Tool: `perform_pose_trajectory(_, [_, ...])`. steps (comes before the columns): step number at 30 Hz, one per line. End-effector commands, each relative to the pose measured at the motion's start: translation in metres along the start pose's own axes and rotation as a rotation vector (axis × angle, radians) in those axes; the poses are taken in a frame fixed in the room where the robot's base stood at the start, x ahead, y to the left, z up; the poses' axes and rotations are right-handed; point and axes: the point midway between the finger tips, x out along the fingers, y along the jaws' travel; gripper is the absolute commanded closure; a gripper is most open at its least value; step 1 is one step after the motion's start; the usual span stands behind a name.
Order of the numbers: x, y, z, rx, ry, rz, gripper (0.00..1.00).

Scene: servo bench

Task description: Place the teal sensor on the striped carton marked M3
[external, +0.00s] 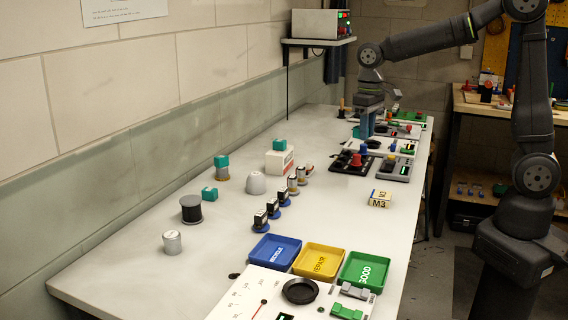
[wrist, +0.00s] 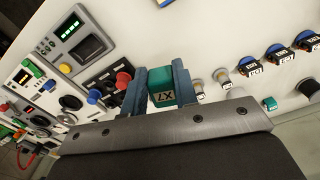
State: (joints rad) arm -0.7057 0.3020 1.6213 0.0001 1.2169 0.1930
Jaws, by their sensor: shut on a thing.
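My gripper (external: 367,122) hangs over the far part of the bench in the external view. In the wrist view its blue fingers are shut on a teal sensor (wrist: 161,88), which has a pale label with dark characters. The carton marked M3 (external: 380,199), pale and yellow with dark lettering, stands on the open bench nearer the camera, well away from my gripper. Other teal blocks stand on the left: one (external: 209,193) on the bench, one (external: 221,160) atop a small cylinder.
Dark control panels with red and blue knobs (external: 356,160) lie between my gripper and the carton. A row of small dark-topped parts (external: 273,208) stands to the carton's left. Blue (external: 275,252), yellow (external: 318,261) and green (external: 362,270) trays lie in front. Bench around the carton is clear.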

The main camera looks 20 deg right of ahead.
Motion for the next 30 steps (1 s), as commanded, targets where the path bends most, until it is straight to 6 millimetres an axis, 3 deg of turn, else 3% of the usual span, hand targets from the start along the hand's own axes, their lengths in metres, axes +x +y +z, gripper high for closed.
perform_pose_trajectory(3, [0.004,0.031,0.038,0.041,0.001,0.000,0.95])
perform_pose_trajectory(9, [0.015,0.064,0.090,0.093,0.000,0.000,0.95])
perform_pose_trajectory(16, [0.024,0.077,0.120,0.117,0.000,0.000,0.95])
perform_pose_trajectory(20, [0.033,0.067,0.121,0.116,-0.003,0.000,0.95])
perform_pose_trajectory(30, [0.074,-0.001,0.103,0.114,-0.005,0.001,0.95])
